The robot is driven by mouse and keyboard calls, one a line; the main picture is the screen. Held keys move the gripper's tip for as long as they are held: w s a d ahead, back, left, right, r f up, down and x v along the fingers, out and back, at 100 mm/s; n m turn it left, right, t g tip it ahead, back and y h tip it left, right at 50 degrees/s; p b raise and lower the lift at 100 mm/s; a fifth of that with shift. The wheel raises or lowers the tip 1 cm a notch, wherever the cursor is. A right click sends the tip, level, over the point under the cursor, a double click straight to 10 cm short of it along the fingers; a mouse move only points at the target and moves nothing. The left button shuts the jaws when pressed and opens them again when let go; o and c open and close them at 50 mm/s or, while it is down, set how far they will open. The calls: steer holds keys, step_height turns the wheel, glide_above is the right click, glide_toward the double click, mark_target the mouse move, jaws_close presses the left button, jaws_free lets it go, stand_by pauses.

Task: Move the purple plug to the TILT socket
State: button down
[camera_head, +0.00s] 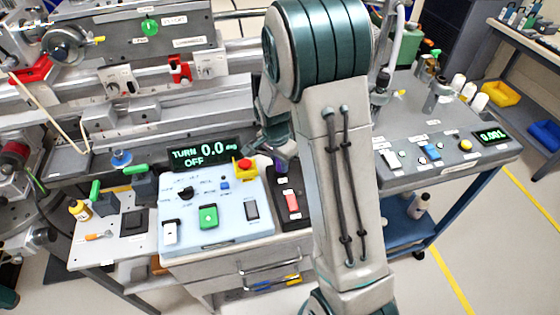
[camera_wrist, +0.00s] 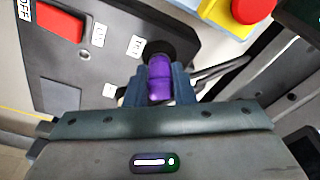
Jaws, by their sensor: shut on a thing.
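The purple plug (camera_wrist: 160,82) is between the two blue-grey fingers of my gripper (camera_wrist: 159,76) in the wrist view. The gripper is shut on it. The plug's far end meets a black round socket or collar (camera_wrist: 160,48) on the dark panel (camera_wrist: 60,85). I cannot tell whether it is seated in there or just in front of it. Small white labels lie around it, too blurred to read, so I cannot tell which socket is TILT. In the head view my gripper (camera_head: 277,150) is low over the dark panel (camera_head: 302,215), mostly hidden by my arm.
A light blue control box (camera_head: 233,225) with a red emergency button (camera_head: 243,165) and a TURN display (camera_head: 206,153) stands close on the left. The dark panel has a red rocker switch (camera_head: 291,200). A grey console (camera_head: 450,160) stands to the right of my arm.

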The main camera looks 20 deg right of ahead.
steer(key=shift+f, duration=0.2)
steer(key=c, duration=1.1)
jaws_free()
steer(key=shift+c, duration=0.2)
step_height(320, 180, up, 14)
steer(key=a, duration=0.2)
steer(key=s+d+r+n+t, duration=0.1)
steer(key=s+n, duration=0.5)
steer(key=s, duration=0.4)
steer(key=s+d+r+n+t+y, duration=0.1)
steer(key=s+n, duration=0.4)
steer(key=s, duration=0.6)
steer(key=shift+r+n+b, duration=0.4)
steer(key=shift+r, duration=0.25)
